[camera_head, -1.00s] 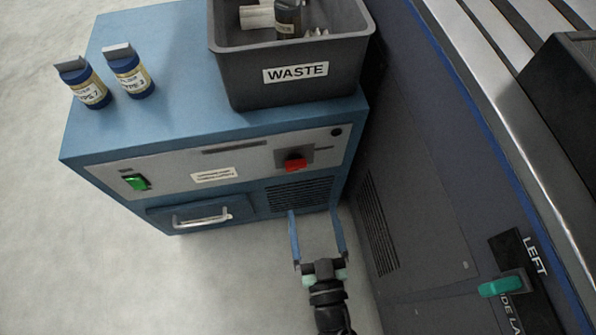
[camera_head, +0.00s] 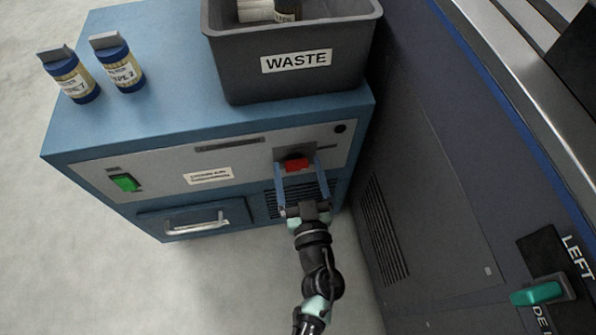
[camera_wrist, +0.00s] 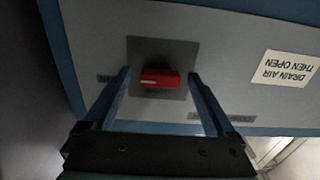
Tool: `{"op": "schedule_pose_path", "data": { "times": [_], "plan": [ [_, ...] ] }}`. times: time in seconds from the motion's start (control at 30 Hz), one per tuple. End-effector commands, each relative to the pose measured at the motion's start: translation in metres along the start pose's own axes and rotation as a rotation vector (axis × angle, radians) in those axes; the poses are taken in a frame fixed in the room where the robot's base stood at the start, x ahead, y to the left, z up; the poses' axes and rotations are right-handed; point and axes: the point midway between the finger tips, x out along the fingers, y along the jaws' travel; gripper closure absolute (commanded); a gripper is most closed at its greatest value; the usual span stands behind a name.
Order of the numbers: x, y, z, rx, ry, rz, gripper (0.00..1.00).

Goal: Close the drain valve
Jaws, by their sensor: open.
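The drain valve is a red handle (camera_head: 296,165) on a dark square plate on the front panel of the blue cabinet. In the wrist view the red handle (camera_wrist: 160,78) lies crosswise on its grey plate (camera_wrist: 181,50). My gripper (camera_head: 298,165) is open, its two blue fingers reaching up to either side of the handle in the head view. In the wrist view the fingertips (camera_wrist: 158,76) stand left and right of the handle with a gap on each side. Nothing is between the fingers' grip surfaces in contact.
The blue cabinet (camera_head: 160,118) carries a grey WASTE bin (camera_head: 240,72) and two blue bottles (camera_head: 70,78) (camera_head: 121,66). A green switch (camera_head: 125,182) and a drawer handle (camera_head: 197,225) are to the left. A dark machine with a teal lever (camera_head: 540,292) stands close at right.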

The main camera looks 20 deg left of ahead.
Motion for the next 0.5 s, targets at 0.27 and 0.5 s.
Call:
{"op": "schedule_pose_path", "data": {
  "times": [0.27, 0.5],
  "plan": [
    [0.0017, -0.0006, -0.0002, 0.0, 0.0, -0.001, 0.09],
    [0.0015, -0.0005, -0.0001, 0.0, 0.0, -0.001, 0.51]
  ]
}}
